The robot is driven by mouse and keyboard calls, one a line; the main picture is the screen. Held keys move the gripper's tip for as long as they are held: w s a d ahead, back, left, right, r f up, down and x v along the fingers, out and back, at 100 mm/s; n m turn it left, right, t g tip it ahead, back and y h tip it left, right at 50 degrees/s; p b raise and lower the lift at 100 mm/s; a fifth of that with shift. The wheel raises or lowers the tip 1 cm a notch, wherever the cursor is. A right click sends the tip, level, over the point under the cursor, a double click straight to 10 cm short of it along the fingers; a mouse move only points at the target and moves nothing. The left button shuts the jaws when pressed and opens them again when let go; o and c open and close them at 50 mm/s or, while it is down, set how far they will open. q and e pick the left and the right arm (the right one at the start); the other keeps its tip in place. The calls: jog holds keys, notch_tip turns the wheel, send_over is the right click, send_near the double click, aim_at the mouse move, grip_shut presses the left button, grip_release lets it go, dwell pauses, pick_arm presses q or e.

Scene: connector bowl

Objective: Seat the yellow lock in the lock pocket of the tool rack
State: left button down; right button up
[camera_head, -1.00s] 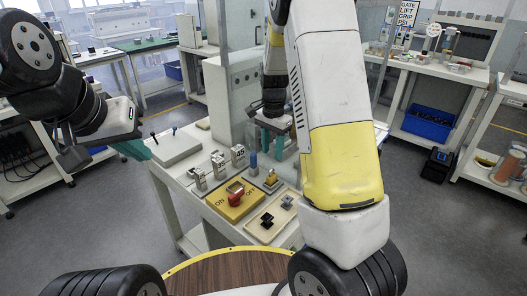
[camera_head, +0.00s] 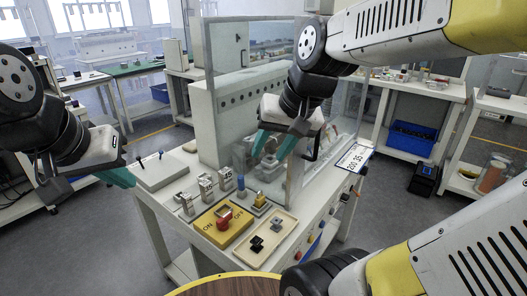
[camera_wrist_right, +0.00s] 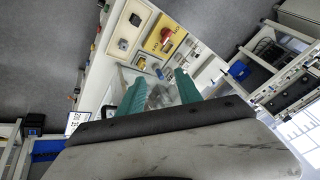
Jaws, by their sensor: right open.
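A small yellow lock (camera_head: 260,200) sits on a grey block on the table, behind the tan tray. It also shows in the right wrist view (camera_wrist_right: 140,62). I cannot make out the lock pocket or whether this block is part of the tool rack. My right gripper (camera_head: 271,148) is open above the back of the table, higher than the lock and behind it. Its teal fingers stand apart in the right wrist view (camera_wrist_right: 160,90), with nothing gripped between them. My left gripper (camera_head: 112,178) hangs at the table's left; its finger opening is unclear.
A yellow ON/OFF panel (camera_head: 208,234) with a red switch lies left of the tan tray (camera_head: 276,246), which holds black pieces. A blue post (camera_head: 241,185) and grey numbered blocks (camera_head: 205,186) stand nearby. A clear panel (camera_head: 228,70) rises behind. Coloured items line the table's right edge.

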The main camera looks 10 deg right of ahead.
jog(key=s, duration=0.1)
jog(key=s+n, duration=0.1)
jog(key=s, duration=0.1)
jog(key=s+n+t, duration=0.1)
jog(key=shift+s+a+r, duration=0.1)
jog(key=shift+s+r, duration=0.1)
jog(key=shift+r, duration=0.05)
jog(key=shift+c, duration=0.5)
dwell(0.6)
